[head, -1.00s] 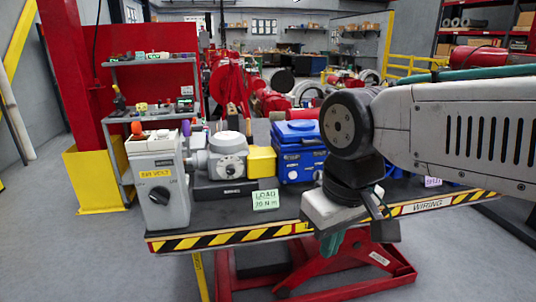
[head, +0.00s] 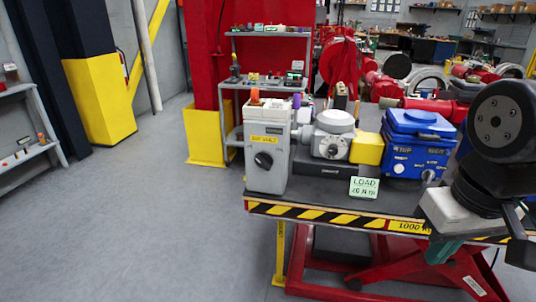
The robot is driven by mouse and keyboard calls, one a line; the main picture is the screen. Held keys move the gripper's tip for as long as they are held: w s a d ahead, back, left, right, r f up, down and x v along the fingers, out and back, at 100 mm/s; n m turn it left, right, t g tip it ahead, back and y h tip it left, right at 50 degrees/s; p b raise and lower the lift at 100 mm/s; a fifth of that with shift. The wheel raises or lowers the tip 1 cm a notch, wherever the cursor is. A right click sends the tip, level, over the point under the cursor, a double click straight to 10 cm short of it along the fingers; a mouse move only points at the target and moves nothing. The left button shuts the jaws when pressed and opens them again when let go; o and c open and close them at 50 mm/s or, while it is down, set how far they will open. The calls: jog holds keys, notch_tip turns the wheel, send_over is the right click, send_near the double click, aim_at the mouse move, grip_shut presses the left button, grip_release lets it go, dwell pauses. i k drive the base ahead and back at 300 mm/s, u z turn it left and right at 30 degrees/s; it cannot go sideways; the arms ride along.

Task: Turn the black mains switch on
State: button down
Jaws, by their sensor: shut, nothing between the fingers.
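The black mains switch (head: 263,160) is a round black knob on the front of a grey box (head: 262,180) at the left end of the lift table. A yellow label (head: 265,142) sits just above the knob. The knob's exact pointer position is too small to tell. My gripper (head: 515,240) hangs at the right edge of the view, in front of the table's front edge. It is shut and empty, well to the right of the switch and apart from it. Part of it is cut off by the frame.
Right of the box stand a grey actuator (head: 333,140) with a yellow block (head: 367,148) and a blue unit (head: 417,145). A green LOAD card (head: 364,187) stands at the front. A striped table edge (head: 330,214) runs below. The floor (head: 150,220) at left is clear.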

aim_at(264, 160)
jog(key=z, duration=1.25)
jog(key=k, duration=0.95)
jog(key=u, duration=1.3)
jog(key=i, duration=0.5)
